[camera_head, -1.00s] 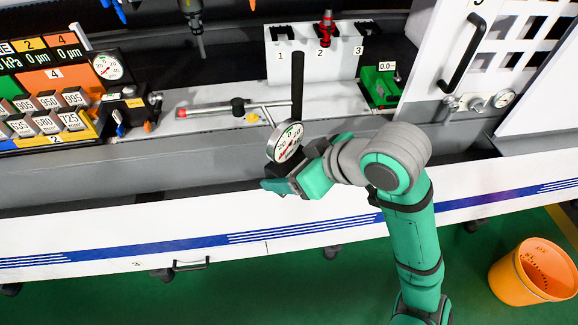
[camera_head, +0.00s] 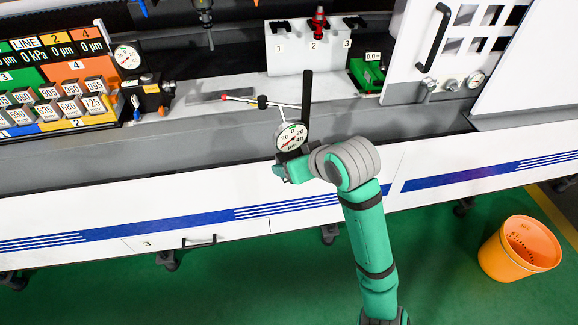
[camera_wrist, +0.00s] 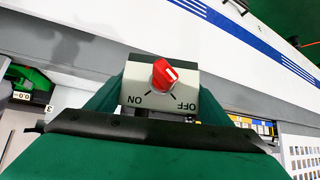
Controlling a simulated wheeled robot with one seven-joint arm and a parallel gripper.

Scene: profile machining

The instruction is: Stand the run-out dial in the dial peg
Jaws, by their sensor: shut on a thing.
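The run-out dial (camera_head: 291,136) has a round white face, an upright black post and a thin side rod ending in a red tip. In the head view it is upright above the machine's front ledge. My gripper (camera_head: 287,168) is shut on its base below the face. In the wrist view the base (camera_wrist: 135,92) is a pale block with a red ON/OFF knob, between my green fingers (camera_wrist: 160,105). I cannot pick out a thing that is surely the dial peg. A white numbered rack (camera_head: 310,58) stands behind the dial, with a red item at 2.
A green device (camera_head: 367,74) stands right of the rack. A panel of numbered blocks (camera_head: 60,90) and a black unit with a gauge (camera_head: 150,95) are at left. A spindle (camera_head: 208,25) hangs above. An orange bucket (camera_head: 520,248) stands on the floor at right.

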